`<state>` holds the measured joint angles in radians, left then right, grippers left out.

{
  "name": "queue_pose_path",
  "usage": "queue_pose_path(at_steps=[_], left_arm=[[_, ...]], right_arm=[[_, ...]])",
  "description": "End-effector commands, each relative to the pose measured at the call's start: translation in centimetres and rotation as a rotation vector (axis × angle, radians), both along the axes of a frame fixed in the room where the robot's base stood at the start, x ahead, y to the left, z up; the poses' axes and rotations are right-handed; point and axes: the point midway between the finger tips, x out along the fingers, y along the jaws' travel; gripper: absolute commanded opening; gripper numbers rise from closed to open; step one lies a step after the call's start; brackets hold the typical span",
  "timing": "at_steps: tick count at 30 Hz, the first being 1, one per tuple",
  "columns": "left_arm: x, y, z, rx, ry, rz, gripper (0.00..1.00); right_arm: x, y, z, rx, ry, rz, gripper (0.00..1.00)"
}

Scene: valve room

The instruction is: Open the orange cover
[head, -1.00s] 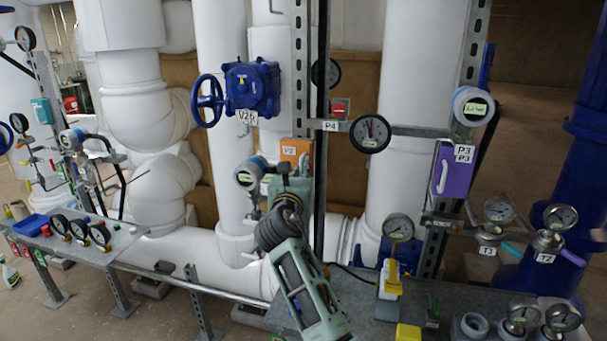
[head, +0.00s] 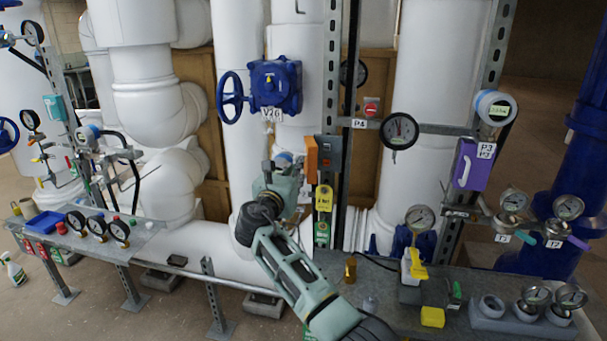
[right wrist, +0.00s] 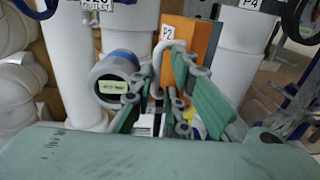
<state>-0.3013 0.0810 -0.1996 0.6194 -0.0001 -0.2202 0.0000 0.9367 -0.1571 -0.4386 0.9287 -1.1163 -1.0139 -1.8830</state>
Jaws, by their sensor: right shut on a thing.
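The orange cover (head: 311,158) is swung out to the left of its grey box (head: 328,158) and shows nearly edge-on in the head view. In the right wrist view the orange cover (right wrist: 192,35) carries a P2 label and a pale loop handle (right wrist: 168,55). My right gripper (head: 292,168) is at the left of the cover; in the wrist view its green fingers (right wrist: 163,95) are around the handle, shut on it. My left gripper is not in view.
A round gauge (right wrist: 112,80) is close left of my right gripper. The blue valve V26 (head: 272,85) is above. The metal bench (head: 385,305) holds gauges and fittings at the lower right.

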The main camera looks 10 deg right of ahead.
Motion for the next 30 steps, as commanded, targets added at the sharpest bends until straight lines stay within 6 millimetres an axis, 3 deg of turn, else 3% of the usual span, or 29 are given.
queue_pose_path(at_steps=[3,12,18,30], left_arm=[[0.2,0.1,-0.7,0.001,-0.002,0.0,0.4],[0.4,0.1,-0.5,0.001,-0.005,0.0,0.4],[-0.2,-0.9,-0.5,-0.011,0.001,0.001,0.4],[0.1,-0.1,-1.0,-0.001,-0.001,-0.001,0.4]], right_arm=[[0.2,-0.7,0.8,-0.013,-0.014,-0.006,0.01],[0.2,-0.9,0.5,-0.011,-0.005,-0.011,0.26],[0.1,-0.9,0.2,-0.01,-0.001,-0.011,0.26],[0.3,0.0,0.3,-0.011,-0.004,-0.009,0.26]])
